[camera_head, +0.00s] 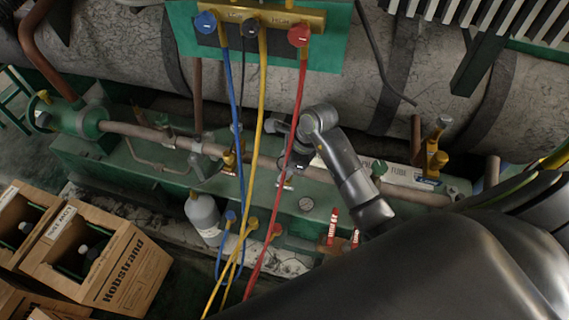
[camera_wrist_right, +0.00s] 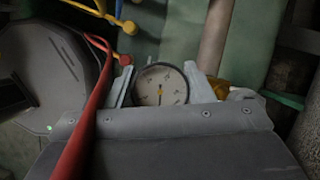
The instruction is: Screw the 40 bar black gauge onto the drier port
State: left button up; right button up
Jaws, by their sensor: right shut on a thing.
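My right gripper (camera_head: 285,175) points down over the green ledge in front of the large pipe, partly behind the red hose. In the head view the held gauge is mostly hidden by the gripper. I cannot tell which fitting is the drier port, nor whether the gauge touches one. My left gripper is not in view.
The red hose (camera_head: 292,150), yellow hose (camera_head: 259,120) and blue hose (camera_head: 236,120) hang from the brass manifold (camera_head: 262,18). A grey cylinder (camera_head: 204,218) stands left. Red-capped items (camera_head: 333,224) stand right.

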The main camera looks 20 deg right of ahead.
jog(key=shift+m+t+h+p, duration=0.3)
jog(key=shift+m, duration=0.7)
jog(key=shift+f+m, duration=0.1)
jog(key=shift+m, duration=0.2)
jog(key=shift+s+m+t+h+p, duration=0.1)
jog(key=shift+m+t+h+p, duration=0.2)
jog(key=shift+m+p, duration=0.35)
jog(key=o, duration=0.6)
jog(key=shift+m, duration=0.55)
jog(key=o, duration=0.5)
jog(key=shift+d, duration=0.1)
